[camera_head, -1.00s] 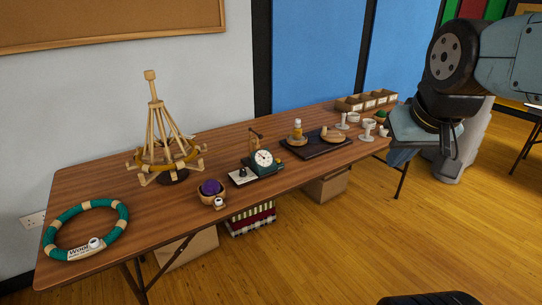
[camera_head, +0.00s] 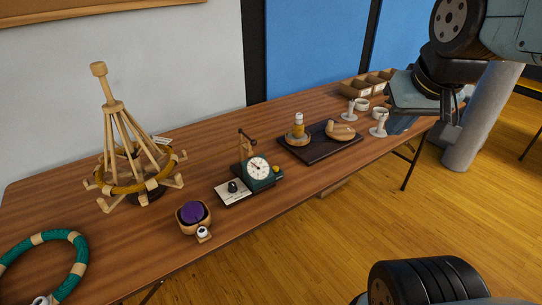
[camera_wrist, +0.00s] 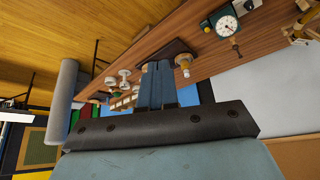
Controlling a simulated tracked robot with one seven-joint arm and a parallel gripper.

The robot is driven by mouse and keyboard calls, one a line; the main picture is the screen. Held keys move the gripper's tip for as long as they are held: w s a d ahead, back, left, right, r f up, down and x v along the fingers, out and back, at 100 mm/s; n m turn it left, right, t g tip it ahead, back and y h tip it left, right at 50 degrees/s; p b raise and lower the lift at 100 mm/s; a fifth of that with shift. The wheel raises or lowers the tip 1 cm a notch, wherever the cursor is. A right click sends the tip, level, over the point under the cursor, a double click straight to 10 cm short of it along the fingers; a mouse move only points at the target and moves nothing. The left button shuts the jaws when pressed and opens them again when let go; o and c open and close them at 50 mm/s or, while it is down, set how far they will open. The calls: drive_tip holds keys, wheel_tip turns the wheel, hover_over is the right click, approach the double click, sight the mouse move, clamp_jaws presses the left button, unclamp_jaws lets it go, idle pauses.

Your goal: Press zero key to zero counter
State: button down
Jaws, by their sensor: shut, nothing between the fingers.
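The counter (camera_head: 258,172) is a dark green device with a round white dial, standing near the front edge of the long wooden table. A white card with a black knob (camera_head: 233,187) lies at its left, and a small yellow part (camera_head: 277,170) shows at its right side. I cannot tell which part is the zero key. The counter also shows in the wrist view (camera_wrist: 226,24), at the top right. My gripper (camera_wrist: 158,66) is shut and empty in the wrist view, its fingers together, well apart from the counter. In the head view my arm is at the upper right, its fingertips not clearly visible.
A wooden swift (camera_head: 125,150) stands left of the counter, with a bowl of purple yarn (camera_head: 193,214) in front. A dark tray (camera_head: 318,149) with wooden pieces is right of it. A green ring (camera_head: 72,250) lies far left.

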drive_tip(key=shift+w+d, duration=0.1)
drive_tip(key=shift+d, duration=0.1)
drive_tip(key=w+a+f+n+t, duration=0.15)
drive_tip(key=w+f+n, duration=0.25)
drive_tip(key=w, duration=0.9)
drive_tip(key=w+a+f+n+t, duration=0.1)
drive_tip(key=w+a+f+n, duration=0.2)
drive_tip(key=w, duration=0.9)
drive_tip(key=w+a+f+n+y, duration=0.3)
drive_tip(key=w+a+f+n, duration=0.1)
drive_tip(key=a+f, duration=0.3)
drive_tip(key=w+a+f+n+g+y, duration=0.1)
drive_tip(key=w+a+f+n+y, duration=0.2)
drive_tip(key=a+f+n, duration=0.4)
wheel_tip(320, 180, down, 5)
drive_tip(key=shift+w+a+r+y, duration=0.1)
drive_tip(key=shift+w+a+y, duration=0.2)
drive_tip(key=shift+w+a, duration=0.3)
drive_tip(key=shift+g, duration=0.25)
